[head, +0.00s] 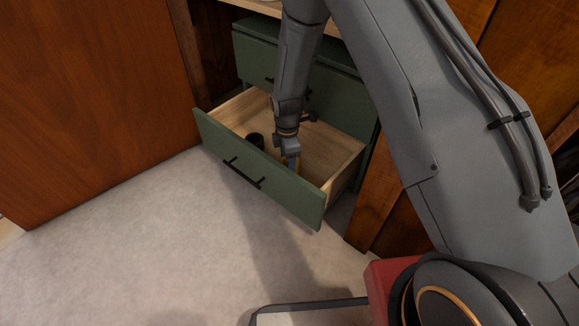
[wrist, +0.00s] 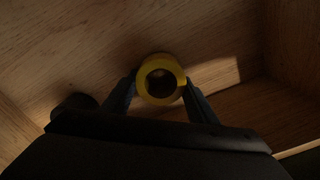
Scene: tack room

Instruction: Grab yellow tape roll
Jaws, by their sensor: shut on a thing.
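The yellow tape roll (wrist: 178,70) is between the two fingers of my gripper (wrist: 160,92) in the wrist view. The gripper is shut on it, one finger on each side, and the roll's round hole faces the camera. In the head view my gripper (head: 292,160) reaches down into the open drawer (head: 335,150). Only a small yellow patch of the tape roll (head: 297,163) shows there, mostly hidden by the gripper. I cannot tell whether the roll touches the drawer floor.
The drawer belongs to a green cabinet (head: 255,60), and its green front (head: 225,155) has a black handle. A dark round object (head: 255,139) sits in the drawer left of my gripper; a dark shape (wrist: 75,106) shows left in the wrist view. The pale floor (head: 130,240) ahead is clear.

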